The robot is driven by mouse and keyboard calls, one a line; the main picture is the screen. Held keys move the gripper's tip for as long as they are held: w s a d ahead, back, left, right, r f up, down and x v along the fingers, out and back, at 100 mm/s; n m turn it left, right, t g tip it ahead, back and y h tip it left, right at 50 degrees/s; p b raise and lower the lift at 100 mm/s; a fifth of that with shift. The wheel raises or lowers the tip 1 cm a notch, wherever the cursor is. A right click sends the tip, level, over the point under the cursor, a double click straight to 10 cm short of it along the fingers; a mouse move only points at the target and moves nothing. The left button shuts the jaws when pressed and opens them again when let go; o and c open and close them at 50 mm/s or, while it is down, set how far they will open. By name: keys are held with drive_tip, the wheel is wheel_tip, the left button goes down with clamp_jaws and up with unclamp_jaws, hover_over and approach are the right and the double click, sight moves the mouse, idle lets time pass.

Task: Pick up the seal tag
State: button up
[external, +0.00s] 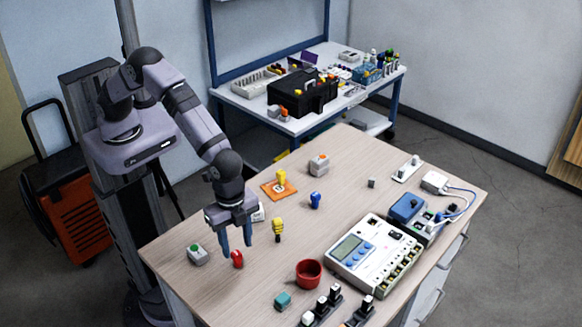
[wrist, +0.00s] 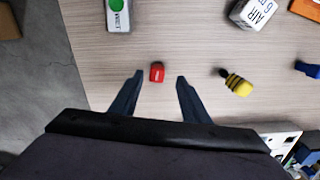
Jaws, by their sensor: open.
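A small red piece (external: 237,259), which looks like the seal tag, lies on the wooden table near its front-left edge. It also shows in the wrist view (wrist: 157,72). No label can be read on it. My gripper (external: 236,250) is open and points down at the red piece. In the wrist view the red piece appears in the gap between the two fingertips (wrist: 160,79), with space on both sides. The fingers do not visibly touch it. I cannot tell the exact height of the fingertips over the table.
A grey box with a green button (external: 197,255) stands left of the gripper. A yellow-and-black striped piece (external: 278,230) and a white labelled block (wrist: 253,12) are nearby. A red cup (external: 308,273) and a teal block (external: 282,300) stand to the right.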

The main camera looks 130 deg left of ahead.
sight(236, 253)
drive_tip(key=shift+d+f+p, duration=0.15)
drive_tip(key=shift+f+p, duration=0.25)
drive_tip(key=shift+f, duration=0.65)
drive_tip(key=shift+d+f+p, duration=0.1)
drive_tip(key=shift+f+p, duration=0.3)
drive_tip(key=shift+f, duration=0.65)
drive_tip(key=shift+c, duration=0.3)
clamp_jaws()
drive_tip(key=shift+r, duration=0.1)
wheel_tip(236, 253, up, 10)
drive_tip(key=b, duration=0.3)
